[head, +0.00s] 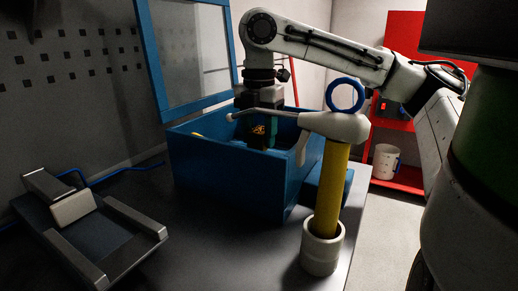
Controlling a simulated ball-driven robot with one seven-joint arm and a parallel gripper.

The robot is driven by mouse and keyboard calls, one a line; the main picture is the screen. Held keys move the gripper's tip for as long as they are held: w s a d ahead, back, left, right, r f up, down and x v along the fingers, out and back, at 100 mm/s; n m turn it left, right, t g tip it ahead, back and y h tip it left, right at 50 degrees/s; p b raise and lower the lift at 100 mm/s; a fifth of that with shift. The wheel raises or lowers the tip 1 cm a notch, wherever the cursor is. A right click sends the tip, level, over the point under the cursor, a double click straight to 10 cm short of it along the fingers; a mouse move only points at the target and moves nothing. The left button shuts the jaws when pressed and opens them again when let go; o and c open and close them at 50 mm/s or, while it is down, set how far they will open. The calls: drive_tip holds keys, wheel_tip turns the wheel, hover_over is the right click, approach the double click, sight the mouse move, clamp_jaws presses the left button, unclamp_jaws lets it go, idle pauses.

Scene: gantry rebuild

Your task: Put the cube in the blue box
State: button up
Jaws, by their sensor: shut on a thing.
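The blue box (225,178) stands on the dark table with its framed clear lid (190,52) raised at the back. My gripper (258,130) reaches down over the box opening from above. It is shut on a small dark cube with an orange pattern (258,130), seen between the fingers. A teal finger shows on the right of the cube. The cube's lower part and the box floor are hidden by the box's walls, so I cannot tell whether it touches anything inside.
A yellow post with a pale T-shaped head and blue ring (328,185) stands in a white cup (321,248), close in front of the box's right side. A metal-railed fixture (95,225) lies at left. A red shelf (400,180) holds a white mug (385,162).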

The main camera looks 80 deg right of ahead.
sight(259, 146)
drive_tip(key=shift+f+b, duration=0.5)
drive_tip(key=shift+f, duration=1)
drive_tip(key=shift+f, duration=0.1)
drive_tip(key=o, duration=1.2)
wheel_tip(259, 146, up, 12)
drive_tip(key=p, duration=0.4)
